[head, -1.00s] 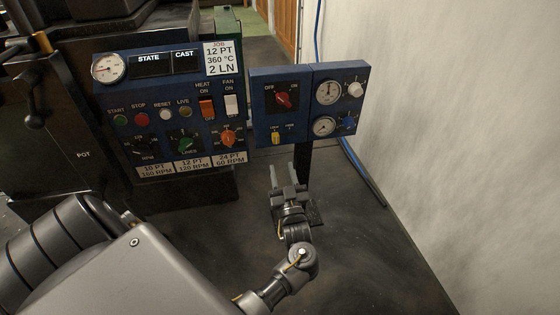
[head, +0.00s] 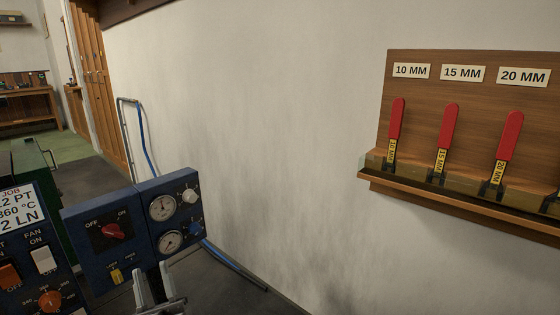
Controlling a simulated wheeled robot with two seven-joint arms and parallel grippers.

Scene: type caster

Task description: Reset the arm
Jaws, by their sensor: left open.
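My left gripper (head: 154,278) shows at the bottom left of the head view. Its two pale fingers stand apart, with nothing seen between them. They point up toward the lower edge of the blue switch and gauge box (head: 128,232). I cannot tell whether they touch it. The rest of the left arm is cut off below the frame. My right gripper is not in view.
The box carries a red OFF/ON knob (head: 112,231), a yellow switch (head: 117,276) and two gauges. The caster's control panel (head: 14,262) is partly cut off. At right, a wall shelf (head: 470,208) holds red-handled tools labelled 10, 15 and 20 MM.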

